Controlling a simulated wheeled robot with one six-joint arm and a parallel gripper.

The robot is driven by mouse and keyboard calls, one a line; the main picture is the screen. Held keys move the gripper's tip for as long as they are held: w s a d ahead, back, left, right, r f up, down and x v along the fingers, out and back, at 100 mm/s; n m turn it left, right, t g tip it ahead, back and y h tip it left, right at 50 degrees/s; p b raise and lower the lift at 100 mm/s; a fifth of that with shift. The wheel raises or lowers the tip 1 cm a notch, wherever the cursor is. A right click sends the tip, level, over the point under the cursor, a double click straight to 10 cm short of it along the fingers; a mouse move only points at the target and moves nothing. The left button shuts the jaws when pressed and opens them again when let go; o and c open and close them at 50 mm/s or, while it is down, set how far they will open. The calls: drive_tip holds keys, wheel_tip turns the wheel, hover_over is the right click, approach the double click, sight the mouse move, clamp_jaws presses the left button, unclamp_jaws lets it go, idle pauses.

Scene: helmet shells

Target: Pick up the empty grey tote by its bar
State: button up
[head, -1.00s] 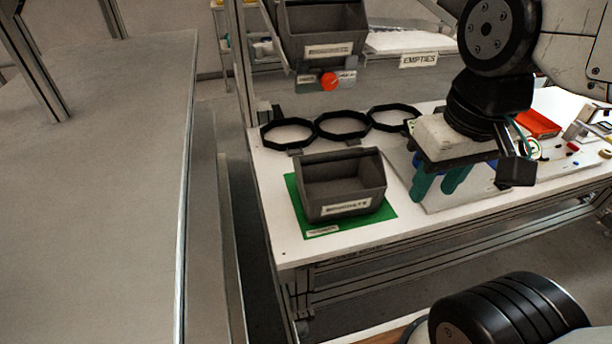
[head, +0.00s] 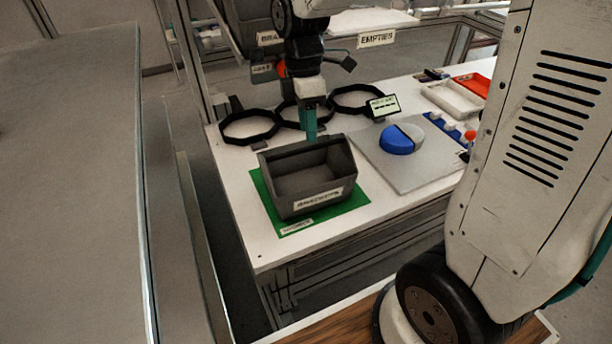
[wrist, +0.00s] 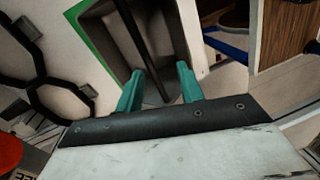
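The grey tote (head: 327,206) stands upright on a green mat (head: 355,201) at the front left of the white table, with a label on its front. Its inside looks empty. My gripper (head: 308,137) points down just above the tote's back rim, its teal fingers seen edge-on in the head view. In the wrist view my gripper (wrist: 160,88) has its two fingers apart, with a dark bar (wrist: 146,55) running between them across the tote's opening (wrist: 167,30). I cannot tell whether the fingers reach down around the bar. Nothing is held.
Black octagonal rings (head: 249,140) lie behind the tote. A grey board (head: 408,178) with a blue and grey round piece (head: 397,141) lies to the right. Another dark tote (head: 250,14) hangs in the rack behind, near an EMPTIES sign (head: 376,39). A small display (head: 384,106) stands behind the board.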

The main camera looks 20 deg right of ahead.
drive_tip(key=shift+w+a+f+n, duration=0.2)
drive_tip(key=shift+w+f+n, duration=0.55)
drive_tip(key=shift+f, duration=0.2)
wheel_tip(320, 180, down, 8)
drive_tip(key=s, duration=0.1)
drive_tip(key=shift+r, duration=0.15)
clamp_jaws()
